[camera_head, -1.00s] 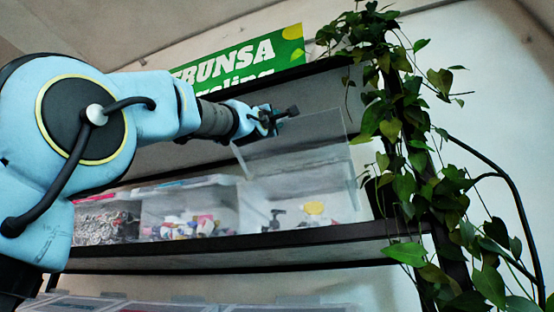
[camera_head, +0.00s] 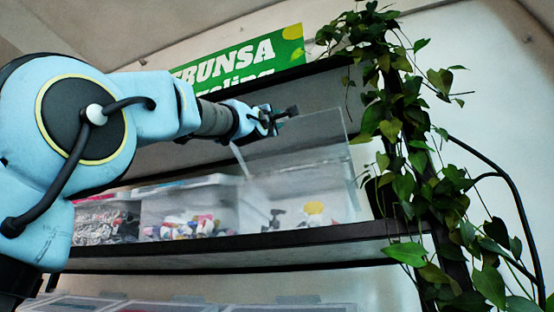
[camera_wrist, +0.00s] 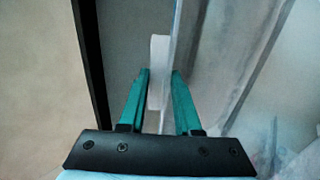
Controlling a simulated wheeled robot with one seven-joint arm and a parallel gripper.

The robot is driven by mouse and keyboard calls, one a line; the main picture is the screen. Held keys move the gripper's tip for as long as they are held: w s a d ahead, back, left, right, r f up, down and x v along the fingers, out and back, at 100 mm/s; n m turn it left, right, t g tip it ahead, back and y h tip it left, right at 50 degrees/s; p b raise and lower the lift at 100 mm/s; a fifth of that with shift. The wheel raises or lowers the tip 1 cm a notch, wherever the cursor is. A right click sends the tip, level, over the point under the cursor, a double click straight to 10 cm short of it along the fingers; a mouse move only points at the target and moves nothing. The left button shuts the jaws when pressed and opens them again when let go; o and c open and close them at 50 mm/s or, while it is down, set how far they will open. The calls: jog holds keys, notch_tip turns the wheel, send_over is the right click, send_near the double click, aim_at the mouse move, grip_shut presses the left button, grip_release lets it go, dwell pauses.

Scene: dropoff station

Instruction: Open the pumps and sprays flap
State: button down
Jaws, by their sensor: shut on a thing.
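The clear flap (camera_head: 300,138) of the right-hand bin stands raised and tilted above its bin in the head view. The bin (camera_head: 335,200) below holds dark pump-like pieces and a yellow round piece. My gripper (camera_head: 277,121) is at the flap's upper left edge. In the wrist view my gripper (camera_wrist: 160,85) has its teal fingers on both sides of a pale tab (camera_wrist: 158,70) and the thin edge of the clear flap, and is shut on it. The bin's label cannot be read.
Two more clear bins stand to the left on the dark shelf (camera_head: 250,242), one with mixed small items (camera_head: 188,220), one with crumpled silvery material (camera_head: 103,225). A leafy plant (camera_head: 400,150) hangs at the right. A green sign (camera_head: 245,60) is behind my arm.

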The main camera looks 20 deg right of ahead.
jog(key=shift+r, duration=0.1)
jog(key=f+b, duration=0.1)
jog(key=b, duration=0.2)
jog(key=shift+s+a+f, duration=0.15)
jog(key=shift+f, duration=0.25)
jog(key=shift+a+f+t+h+b, duration=0.1)
jog(key=shift+f+t+h+b, duration=0.2)
jog(key=shift+b, duration=0.55)
jog(key=shift+s+r, duration=0.1)
jog(key=shift+r, duration=0.2)
jog(key=c, duration=0.7)
grip_release()
jog(key=shift+o, duration=0.2)
jog(key=shift+f, duration=0.2)
